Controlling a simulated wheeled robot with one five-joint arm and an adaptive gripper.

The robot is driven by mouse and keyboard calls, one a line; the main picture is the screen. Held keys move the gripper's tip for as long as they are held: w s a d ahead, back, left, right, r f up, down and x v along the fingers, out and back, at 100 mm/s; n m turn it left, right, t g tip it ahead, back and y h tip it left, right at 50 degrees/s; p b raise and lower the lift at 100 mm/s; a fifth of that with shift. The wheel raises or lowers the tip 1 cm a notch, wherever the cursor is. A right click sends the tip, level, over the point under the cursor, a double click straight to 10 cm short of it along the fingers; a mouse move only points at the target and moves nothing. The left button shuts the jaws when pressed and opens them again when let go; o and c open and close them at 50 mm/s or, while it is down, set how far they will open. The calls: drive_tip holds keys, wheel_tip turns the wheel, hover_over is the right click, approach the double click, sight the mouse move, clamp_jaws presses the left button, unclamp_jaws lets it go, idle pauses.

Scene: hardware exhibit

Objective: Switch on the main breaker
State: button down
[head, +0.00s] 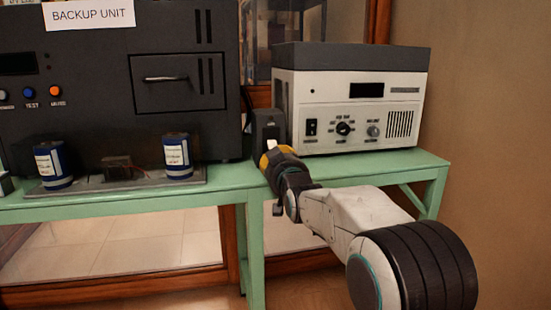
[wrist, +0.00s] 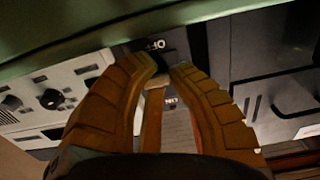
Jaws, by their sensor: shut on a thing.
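The main breaker is a small dark grey box (head: 268,126) on the green bench, between the backup unit and the white-fronted device. A pale lever (head: 272,145) shows at its front, just above my gripper (head: 277,157). In the wrist view, which looks upside down, my gripper (wrist: 165,74) has its two yellow-brown fingers shut on the pale lever (wrist: 153,112), one on either side. An OFF mark (wrist: 154,45) shows beyond the fingertips and an ON mark (wrist: 170,101) between the fingers. The fingers hide part of the lever and of the breaker's face.
The large black backup unit (head: 110,90) stands to the left, with two blue cylinders (head: 177,157) on a plate before it. The white-fronted device (head: 350,110) stands close on the right. The green bench edge (head: 220,194) runs below my gripper.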

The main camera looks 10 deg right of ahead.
sight(274, 145)
drive_tip(key=shift+d+r, duration=0.15)
drive_tip(key=shift+r, duration=0.05)
drive_tip(key=r+g+p, duration=0.1)
drive_tip(key=p, duration=0.2)
drive_tip(key=r+g+p, duration=0.1)
drive_tip(key=p, duration=0.3)
drive_tip(key=shift+s, duration=0.2)
wheel_tip(274, 145, up, 2)
drive_tip(key=g+p, duration=0.3)
drive_tip(key=p, duration=0.8)
drive_tip(key=shift+s+g, duration=0.1)
drive_tip(key=shift+g, duration=0.3)
drive_tip(key=r+g+p, duration=0.1)
drive_tip(key=g+p, duration=0.1)
drive_tip(key=p, duration=0.4)
drive_tip(key=r+g+p, duration=0.1)
drive_tip(key=p, duration=0.6)
drive_tip(key=shift+w+d+g+p, duration=0.1)
drive_tip(key=shift+w+g+p, duration=0.1)
drive_tip(key=shift+g+p, duration=0.15)
drive_tip(key=g+p, duration=0.1)
drive_tip(key=p, duration=0.4)
drive_tip(key=shift+w+r+g, duration=0.15)
drive_tip(key=shift+r+g, duration=0.05)
drive_tip(key=shift+g, duration=0.15)
drive_tip(key=shift+p, duration=0.45)
drive_tip(key=shift+w+g+p, duration=0.2)
drive_tip(key=shift+g+p, duration=0.3)
drive_tip(key=shift+p, duration=0.6)
